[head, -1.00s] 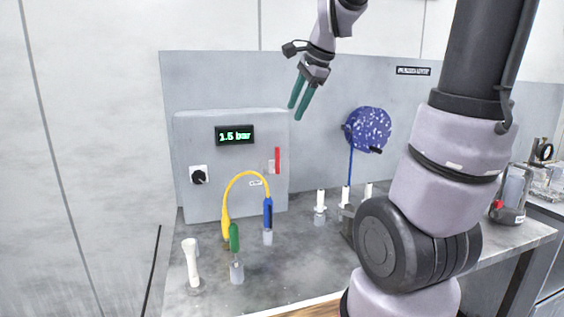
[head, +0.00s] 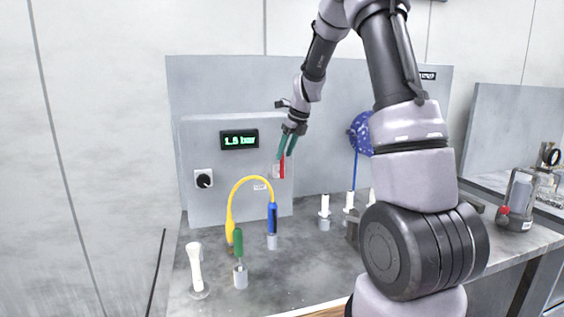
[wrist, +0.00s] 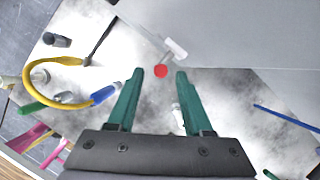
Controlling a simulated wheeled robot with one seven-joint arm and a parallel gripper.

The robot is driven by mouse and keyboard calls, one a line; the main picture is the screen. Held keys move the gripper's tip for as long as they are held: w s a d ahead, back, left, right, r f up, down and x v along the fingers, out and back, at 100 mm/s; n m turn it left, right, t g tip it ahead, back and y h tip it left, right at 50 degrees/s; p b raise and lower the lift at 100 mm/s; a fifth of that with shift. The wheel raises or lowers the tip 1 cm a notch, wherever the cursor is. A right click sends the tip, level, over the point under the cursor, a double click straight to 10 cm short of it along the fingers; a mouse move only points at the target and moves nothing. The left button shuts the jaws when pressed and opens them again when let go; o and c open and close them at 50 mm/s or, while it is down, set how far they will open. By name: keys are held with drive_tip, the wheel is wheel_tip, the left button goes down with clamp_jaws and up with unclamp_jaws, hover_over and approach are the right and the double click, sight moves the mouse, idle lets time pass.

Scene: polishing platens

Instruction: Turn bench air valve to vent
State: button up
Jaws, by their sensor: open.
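The bench air valve shows as an upright red lever (head: 282,167) on a pale mount at the right side of the grey panel box. My gripper (head: 287,157) is open, its green fingers pointing down at the lever's upper part. In the wrist view the lever's red end (wrist: 161,71) appears between the open fingertips (wrist: 159,78), next to its pale mount (wrist: 175,50). I cannot tell whether the fingers touch it. The small label (head: 262,187) near the lever is unreadable. The display (head: 239,139) on the box reads 1.5 bar.
A black knob (head: 203,179) sits on the box's left.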

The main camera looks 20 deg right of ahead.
sight(282, 160)
drive_tip(key=shift+x, duration=2.1)
clamp_jaws()
